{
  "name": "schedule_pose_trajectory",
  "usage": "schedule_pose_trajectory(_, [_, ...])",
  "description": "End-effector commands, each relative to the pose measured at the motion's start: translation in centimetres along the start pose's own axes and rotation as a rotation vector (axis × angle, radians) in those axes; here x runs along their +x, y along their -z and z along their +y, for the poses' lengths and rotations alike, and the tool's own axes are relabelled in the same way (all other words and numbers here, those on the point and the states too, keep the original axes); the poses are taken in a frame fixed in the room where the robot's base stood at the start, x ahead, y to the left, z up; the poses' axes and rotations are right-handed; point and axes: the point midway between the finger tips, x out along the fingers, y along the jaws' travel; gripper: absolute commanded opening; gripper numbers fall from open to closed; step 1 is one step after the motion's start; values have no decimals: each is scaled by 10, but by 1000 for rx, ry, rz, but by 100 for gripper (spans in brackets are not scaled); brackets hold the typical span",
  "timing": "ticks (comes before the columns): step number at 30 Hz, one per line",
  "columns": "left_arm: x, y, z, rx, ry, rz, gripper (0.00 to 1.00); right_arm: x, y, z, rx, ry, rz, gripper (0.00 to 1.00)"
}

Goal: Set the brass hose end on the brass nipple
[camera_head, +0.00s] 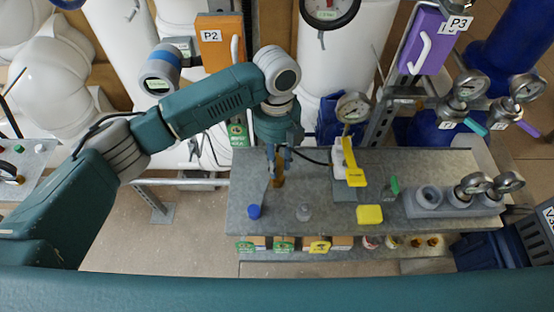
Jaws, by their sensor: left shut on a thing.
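My left gripper (279,163) points down over the back left of the grey metal bench (330,215). It is shut on a small brass-brown piece, which I take for the brass hose end (278,181), at its fingertips. A thin black hose (312,158) runs from beside the gripper toward the white gauge stand. Whether the brass piece touches the bench or a fitting below it is hidden by the fingers. I cannot make out the brass nipple for certain. My right gripper is not in view.
A blue cap (254,211), a clear piece (304,212) and a yellow block (369,214) sit near the front edge. A grey block with gauges (428,200) is at the right. White pipes rise behind.

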Motion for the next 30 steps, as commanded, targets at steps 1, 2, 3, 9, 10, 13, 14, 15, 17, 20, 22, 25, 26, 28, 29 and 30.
schedule_pose_trajectory(1, [-2, 0, 0, 0, 0, 1, 8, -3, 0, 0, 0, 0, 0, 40])
schedule_pose_trajectory(2, [-1, 0, 0, 0, 0, 1, 8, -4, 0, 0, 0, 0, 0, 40])
schedule_pose_trajectory(3, [-1, 0, 0, 0, 0, 1, 8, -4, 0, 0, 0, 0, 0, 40])
schedule_pose_trajectory(9, [0, 0, 0, 0, 0, 0, 8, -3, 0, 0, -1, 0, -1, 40])
schedule_pose_trajectory(10, [0, 0, 0, 0, 0, 0, 8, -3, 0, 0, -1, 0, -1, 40])
schedule_pose_trajectory(13, [0, 0, 0, 0, 0, 0, 8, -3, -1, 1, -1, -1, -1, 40])
schedule_pose_trajectory(14, [0, 0, 0, 0, 0, 0, 8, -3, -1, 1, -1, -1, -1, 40])
schedule_pose_trajectory(15, [0, 0, 0, 0, 0, 0, 8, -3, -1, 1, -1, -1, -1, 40])
schedule_pose_trajectory(17, [0, 0, 0, 0, 0, 0, 8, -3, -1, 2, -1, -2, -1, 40])
schedule_pose_trajectory(20, [1, 0, 0, 0, 0, 0, 8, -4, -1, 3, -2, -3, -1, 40])
schedule_pose_trajectory(22, [3, 0, 0, 0, 0, 0, 8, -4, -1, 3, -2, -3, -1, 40])
schedule_pose_trajectory(25, [6, -1, 0, 0, 0, 0, 8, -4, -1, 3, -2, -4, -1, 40])
schedule_pose_trajectory(26, [6, -1, 0, 0, 0, 0, 8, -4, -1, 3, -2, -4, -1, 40])
schedule_pose_trajectory(28, [7, -1, 0, 0, 0, 0, 8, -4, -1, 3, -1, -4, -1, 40])
schedule_pose_trajectory(29, [7, -1, 0, 0, 0, -1, 8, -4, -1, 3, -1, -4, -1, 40])
schedule_pose_trajectory(30, [7, -1, 0, 1, 0, -1, 8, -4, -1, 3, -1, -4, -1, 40])
